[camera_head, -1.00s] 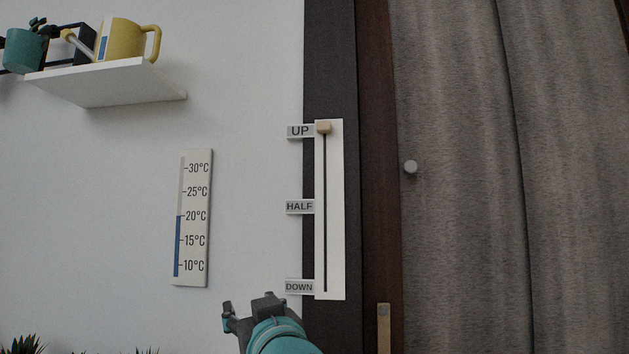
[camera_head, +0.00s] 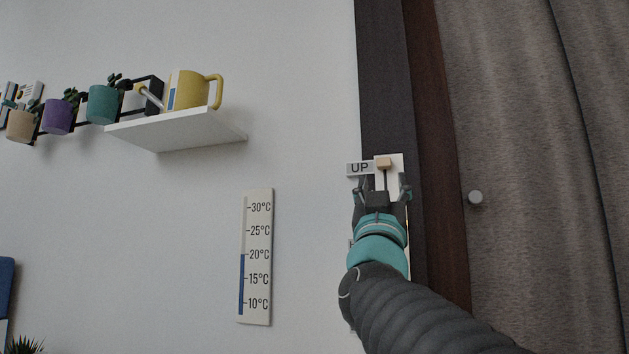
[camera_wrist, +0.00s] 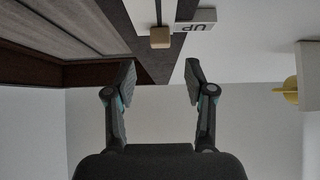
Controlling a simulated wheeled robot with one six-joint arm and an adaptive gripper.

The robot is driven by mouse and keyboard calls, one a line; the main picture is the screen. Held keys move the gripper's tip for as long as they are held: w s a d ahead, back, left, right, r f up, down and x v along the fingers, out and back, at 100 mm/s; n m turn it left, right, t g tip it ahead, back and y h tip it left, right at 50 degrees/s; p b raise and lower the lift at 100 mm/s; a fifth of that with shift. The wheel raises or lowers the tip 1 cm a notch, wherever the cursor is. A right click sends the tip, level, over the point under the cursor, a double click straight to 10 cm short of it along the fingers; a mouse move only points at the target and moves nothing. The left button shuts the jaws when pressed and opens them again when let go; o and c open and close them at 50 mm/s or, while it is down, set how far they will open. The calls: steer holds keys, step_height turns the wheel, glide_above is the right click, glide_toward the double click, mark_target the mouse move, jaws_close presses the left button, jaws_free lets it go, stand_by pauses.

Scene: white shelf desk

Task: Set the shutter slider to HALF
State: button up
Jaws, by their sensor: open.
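The shutter slider's tan knob (camera_head: 383,164) is at the top of its slot, beside the UP label (camera_head: 359,168). The white slider plate (camera_head: 397,172) is mounted on the dark vertical frame. My gripper (camera_head: 382,188) is open and empty just below the knob in the head view, and it hides the lower plate and the HALF and DOWN labels. In the wrist view the tan knob (camera_wrist: 160,38) sits beyond the two spread fingertips (camera_wrist: 160,78), apart from them. The UP label (camera_wrist: 196,26) shows upside down there.
A thermometer (camera_head: 256,258) hangs on the wall to the left.

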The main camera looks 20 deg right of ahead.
mark_target(383, 164)
steer(key=p+x, duration=0.1)
steer(key=x, duration=0.6)
steer(key=shift+w+r+p, duration=0.1)
steer(key=shift+p, duration=0.25)
jaws_close()
